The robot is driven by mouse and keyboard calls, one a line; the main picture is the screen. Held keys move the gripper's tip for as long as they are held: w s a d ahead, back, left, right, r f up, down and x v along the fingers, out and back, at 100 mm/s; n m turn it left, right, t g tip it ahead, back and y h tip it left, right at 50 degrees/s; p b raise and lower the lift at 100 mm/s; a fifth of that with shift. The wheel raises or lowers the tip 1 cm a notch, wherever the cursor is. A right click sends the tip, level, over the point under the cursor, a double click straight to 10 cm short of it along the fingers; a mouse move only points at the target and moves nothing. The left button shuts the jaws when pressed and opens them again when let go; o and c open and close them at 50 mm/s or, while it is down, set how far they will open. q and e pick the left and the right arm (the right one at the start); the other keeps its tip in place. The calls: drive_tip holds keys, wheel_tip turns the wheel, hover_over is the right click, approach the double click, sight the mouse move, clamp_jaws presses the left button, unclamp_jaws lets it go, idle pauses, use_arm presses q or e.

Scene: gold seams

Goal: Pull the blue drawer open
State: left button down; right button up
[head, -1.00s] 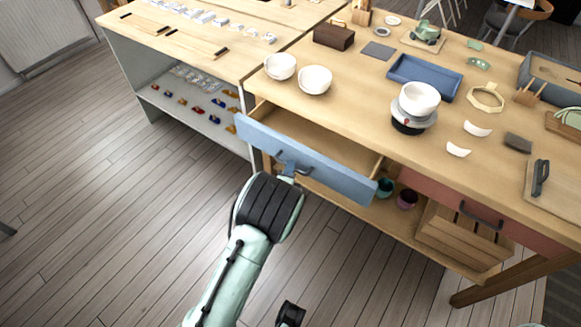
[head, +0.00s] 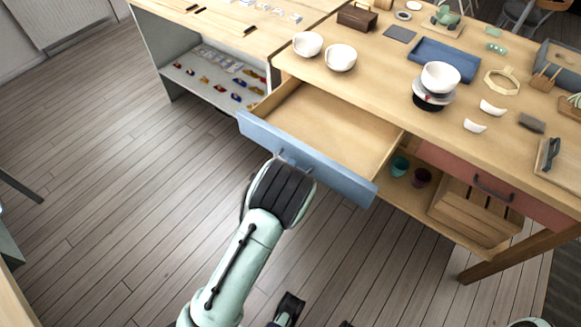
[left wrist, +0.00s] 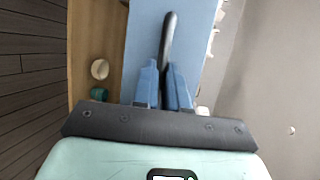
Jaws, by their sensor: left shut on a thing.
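The blue drawer (head: 335,174) stands well out from the workbench, and its bare wooden inside shows empty in the head view. Its dark bar handle (left wrist: 169,35) runs between my left gripper's blue fingers in the left wrist view. My left gripper (left wrist: 162,72) is shut on this handle, at the middle of the drawer front. In the head view my dark wrist hides most of the handle and the fingers. The blue drawer front also fills the middle of the left wrist view (left wrist: 143,28).
Two white bowls (head: 340,58) stand on the worktop behind the drawer. A closed red drawer (head: 500,190) is to the right, above a wooden crate (head: 470,213). Two small cups (head: 421,177) sit on the lower shelf. The floor before the drawer is clear.

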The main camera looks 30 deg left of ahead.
use_arm(q)
drive_tip(key=c, duration=1.2)
unclamp_jaws()
drive_tip(key=p+v, duration=0.7)
drive_tip(key=v, duration=0.6)
drive_tip(key=shift+s+d+p, duration=0.1)
drive_tip(key=shift+p, duration=0.2)
use_arm(e)
wheel_tip(320, 180, up, 6)
drive_tip(key=s+g, duration=0.1)
drive_tip(key=shift+s+r, duration=0.15)
drive_tip(key=shift+s, duration=0.25)
